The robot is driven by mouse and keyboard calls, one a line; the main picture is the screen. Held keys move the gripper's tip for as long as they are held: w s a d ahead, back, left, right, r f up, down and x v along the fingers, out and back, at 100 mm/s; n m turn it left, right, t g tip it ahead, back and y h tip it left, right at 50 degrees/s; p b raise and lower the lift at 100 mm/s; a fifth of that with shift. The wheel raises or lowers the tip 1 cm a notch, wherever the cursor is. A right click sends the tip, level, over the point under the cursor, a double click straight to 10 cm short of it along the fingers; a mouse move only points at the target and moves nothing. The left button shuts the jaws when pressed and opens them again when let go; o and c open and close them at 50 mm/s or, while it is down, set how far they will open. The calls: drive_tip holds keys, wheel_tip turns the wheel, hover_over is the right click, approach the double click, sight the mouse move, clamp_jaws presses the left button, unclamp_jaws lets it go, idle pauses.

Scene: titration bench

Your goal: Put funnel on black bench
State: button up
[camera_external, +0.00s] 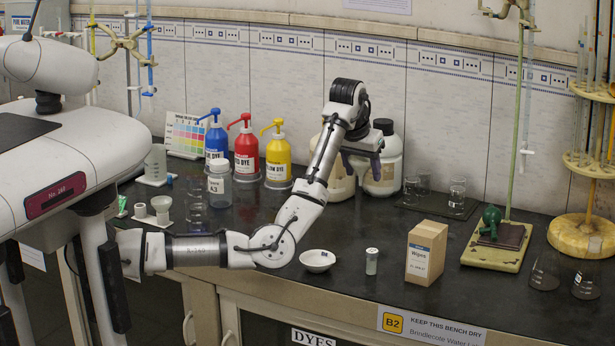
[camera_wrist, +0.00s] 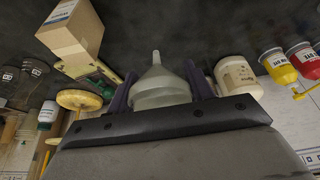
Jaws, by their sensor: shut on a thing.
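The funnel (camera_wrist: 158,84) is pale and translucent, with a wide body and a narrow stem. In the wrist view it sits between the two purple fingers of my gripper (camera_wrist: 159,80), which is shut on it. In the external view my gripper (camera_external: 362,162) is raised over the back of the black bench (camera_external: 352,232), in front of the big white bottles. I cannot make out the funnel clearly there. The bench top also shows in the wrist view (camera_wrist: 204,22), beyond the funnel's stem.
Large white bottles (camera_external: 388,160) stand just behind my gripper. Blue, red and yellow dye bottles (camera_external: 277,158) stand to its left. A white bowl (camera_external: 317,260), a small vial (camera_external: 371,262) and a wipes box (camera_external: 426,253) line the front. Bare bench lies between these rows.

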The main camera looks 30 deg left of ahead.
drive_tip(key=s+d+f+m+h, duration=0.1)
drive_tip(key=s+d+f+m, duration=0.25)
drive_tip(key=s+d, duration=0.65)
drive_tip(key=s+d+f+m+g+h, duration=0.1)
drive_tip(key=s+d+f+m, duration=0.1)
drive_tip(key=s+d+f, duration=0.65)
drive_tip(key=s+d+m+h, duration=0.1)
drive_tip(key=s+d+m, duration=0.2)
drive_tip(key=s+d, duration=0.75)
drive_tip(key=s+d+f+m+g, duration=0.1)
drive_tip(key=s+f, duration=0.4)
drive_tip(key=s, duration=0.8)
drive_tip(key=s+d+f+m+h, duration=0.1)
drive_tip(key=s+d+f+m, duration=0.3)
drive_tip(key=s, duration=0.9)
drive_tip(key=s+d+f+m+g, duration=0.1)
drive_tip(key=s+d+f, duration=0.3)
drive_tip(key=s, duration=0.9)
wheel_tip(320, 180, down, 3)
drive_tip(key=shift+d+m+g+h, duration=0.3)
drive_tip(key=shift+d+m, duration=0.05)
drive_tip(key=shift+m, duration=0.3)
drive_tip(key=shift+s, duration=0.15)
